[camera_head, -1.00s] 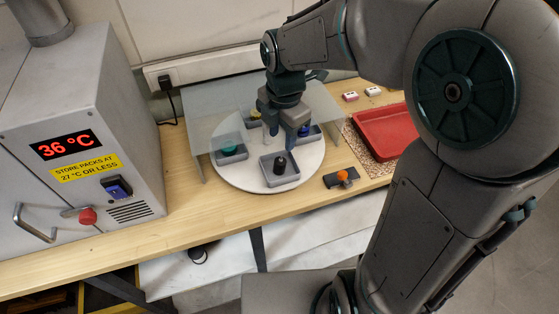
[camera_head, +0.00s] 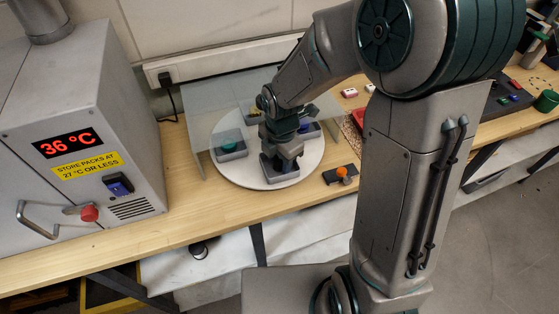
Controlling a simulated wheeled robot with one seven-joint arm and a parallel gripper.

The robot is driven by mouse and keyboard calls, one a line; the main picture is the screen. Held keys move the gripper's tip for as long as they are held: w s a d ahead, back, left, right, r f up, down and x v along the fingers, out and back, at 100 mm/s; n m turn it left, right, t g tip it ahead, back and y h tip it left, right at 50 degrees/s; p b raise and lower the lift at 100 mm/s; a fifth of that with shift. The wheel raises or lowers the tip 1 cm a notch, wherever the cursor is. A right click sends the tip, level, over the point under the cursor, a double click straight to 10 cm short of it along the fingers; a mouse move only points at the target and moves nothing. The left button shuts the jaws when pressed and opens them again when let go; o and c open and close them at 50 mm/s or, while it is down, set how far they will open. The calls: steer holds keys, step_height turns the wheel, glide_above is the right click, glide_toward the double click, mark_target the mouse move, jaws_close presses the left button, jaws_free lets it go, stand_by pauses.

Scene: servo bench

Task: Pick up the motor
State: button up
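My gripper (camera_head: 282,162) points down at the front tray (camera_head: 270,181) on the round white turntable (camera_head: 245,180). A dark upright cylinder, likely the motor, stood in that tray in the earlier view. It is now hidden behind my gripper and wrist. My fingers are low at the tray, but I cannot see whether they are open or closed on anything. A teal round part sits in the left tray (camera_head: 232,155). A blue part sits in the right tray (camera_head: 308,133), and a yellow part (camera_head: 254,112) is behind the clear screen.
A clear screen (camera_head: 200,100) stands around the turntable's back and left. A grey cabinet (camera_head: 70,110) reading 36 °C is at the left. An orange knob on a black base (camera_head: 342,174) lies right of the turntable. Small red-and-white blocks (camera_head: 350,93) lie behind. The front bench strip is clear.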

steer(key=c, duration=0.8)
steer(key=shift+r, duration=0.1)
